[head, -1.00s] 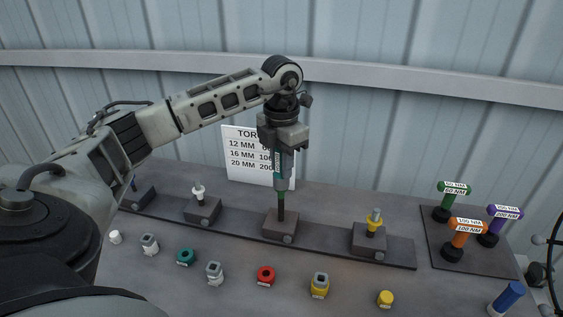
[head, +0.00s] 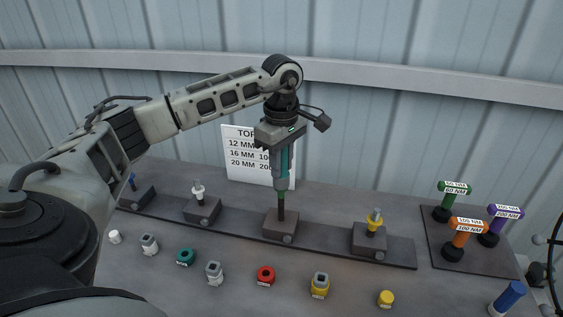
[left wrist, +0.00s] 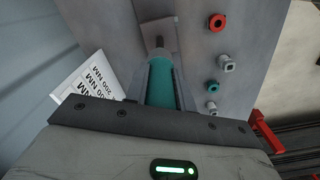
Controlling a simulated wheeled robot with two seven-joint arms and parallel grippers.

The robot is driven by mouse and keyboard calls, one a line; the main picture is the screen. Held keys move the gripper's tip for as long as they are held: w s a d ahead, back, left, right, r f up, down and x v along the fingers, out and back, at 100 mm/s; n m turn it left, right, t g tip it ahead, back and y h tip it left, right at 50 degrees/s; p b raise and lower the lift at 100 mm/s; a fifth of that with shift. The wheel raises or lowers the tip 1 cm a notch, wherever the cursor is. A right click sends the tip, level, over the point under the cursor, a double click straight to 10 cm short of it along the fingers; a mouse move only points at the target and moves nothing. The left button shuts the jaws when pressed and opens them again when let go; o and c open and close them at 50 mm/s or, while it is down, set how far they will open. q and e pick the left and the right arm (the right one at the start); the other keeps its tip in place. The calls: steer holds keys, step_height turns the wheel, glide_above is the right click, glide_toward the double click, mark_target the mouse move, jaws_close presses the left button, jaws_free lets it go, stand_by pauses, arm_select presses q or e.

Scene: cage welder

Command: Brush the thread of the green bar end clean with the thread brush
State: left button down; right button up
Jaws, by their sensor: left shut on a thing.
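The thread brush (head: 284,160) has a teal handle and a grey lower end. My left gripper (head: 282,168) is shut on its handle and holds it upright over the middle block (head: 281,226). The green bar end (head: 281,197) stands on a dark bar rising from that block. The brush's lower end meets the green bar end, or sits over its top; the thread itself is hidden. In the left wrist view the teal handle (left wrist: 160,88) lies between the fingers, pointing at the block. My right gripper is not in view.
Other blocks on the rail hold a white-topped bar (head: 198,191), a yellow one (head: 375,220) and a blue one (head: 132,182). A row of nuts and caps, including a red one (head: 266,275), lies in front. Labelled torque tools (head: 466,231) stand right. A torque sign (head: 247,157) stands behind.

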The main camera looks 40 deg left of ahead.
arm_select(q)
steer(key=shift+m, duration=0.3)
steer(key=shift+n, duration=1.2)
steer(key=n, duration=0.8)
steer(key=shift+n, duration=0.3)
steer(key=n, duration=0.5)
